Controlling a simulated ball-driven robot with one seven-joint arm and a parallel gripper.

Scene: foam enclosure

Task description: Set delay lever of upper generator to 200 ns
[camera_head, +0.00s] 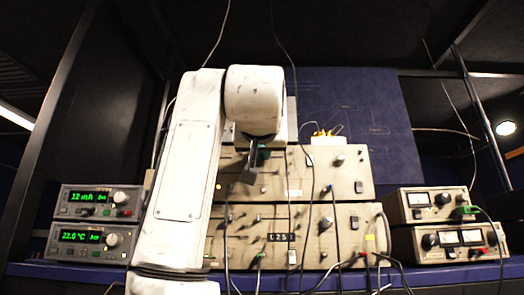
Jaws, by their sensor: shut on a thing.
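The upper generator (325,172) is a beige box with knobs, switches and sockets, stacked on a similar lower generator (340,215). My gripper (250,176) is dark and hangs down in front of the left part of the upper generator's front panel. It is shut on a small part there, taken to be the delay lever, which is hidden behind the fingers. My white arm covers the left ends of both generators. The delay scale and its 200 ns mark are too small to read.
Two meters with green displays (96,203) stand at the left. Two analog-dial units (430,207) stand at the right. Several cables (310,185) hang in front of the generators and run over the blue bench edge. A dark blue panel (375,105) stands behind.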

